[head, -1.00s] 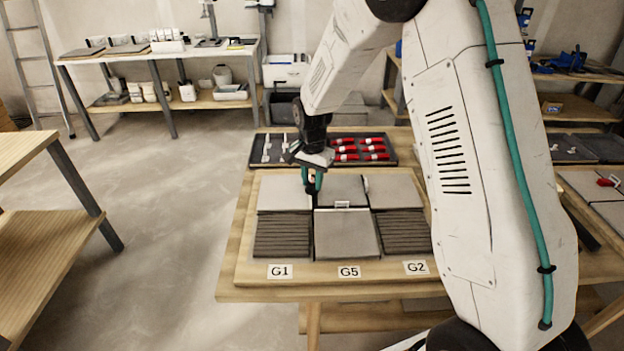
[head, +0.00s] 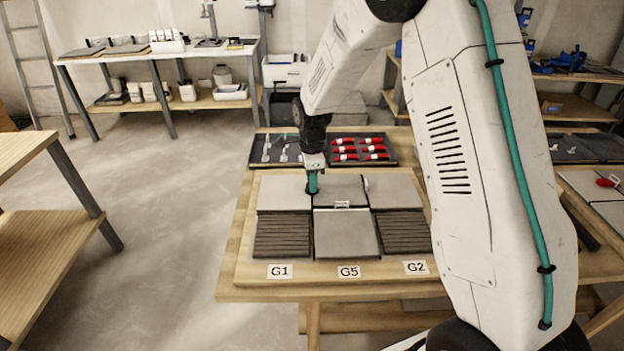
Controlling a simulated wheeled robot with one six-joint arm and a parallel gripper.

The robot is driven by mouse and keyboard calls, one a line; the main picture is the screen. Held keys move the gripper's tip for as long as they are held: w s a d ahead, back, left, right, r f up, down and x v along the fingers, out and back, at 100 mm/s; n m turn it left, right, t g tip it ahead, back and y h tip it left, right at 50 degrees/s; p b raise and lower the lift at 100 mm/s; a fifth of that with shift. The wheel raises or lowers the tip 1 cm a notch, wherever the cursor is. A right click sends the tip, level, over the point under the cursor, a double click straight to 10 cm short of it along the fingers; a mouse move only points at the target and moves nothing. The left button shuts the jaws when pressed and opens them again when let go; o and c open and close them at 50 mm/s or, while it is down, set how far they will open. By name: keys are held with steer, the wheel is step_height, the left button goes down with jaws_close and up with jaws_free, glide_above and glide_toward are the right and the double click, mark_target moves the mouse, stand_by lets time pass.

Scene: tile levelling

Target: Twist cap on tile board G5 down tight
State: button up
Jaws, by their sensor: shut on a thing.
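Tile board G5 (head: 345,238) is the middle column of the board on the bench, with its label (head: 349,271) at the front edge. My gripper (head: 312,190) points down at the seam between the back left tile (head: 283,193) and the back middle tile (head: 343,189). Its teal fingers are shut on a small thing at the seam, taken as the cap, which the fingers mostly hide. I cannot tell how tightly the cap sits. A white clip (head: 342,204) stands apart at the seam between the front and back middle tiles.
Ribbed grey areas (head: 282,236) flank the front middle tile. A wooden bench (head: 30,165) stands at left, with open floor between.

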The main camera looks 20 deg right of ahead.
steer(key=shift+a+m, duration=0.1)
steer(key=shift+m, duration=0.5)
steer(key=o, duration=1)
steer(key=shift+r, duration=0.1)
step_height(320, 180, up, 8)
steer(key=shift+f, duration=0.15)
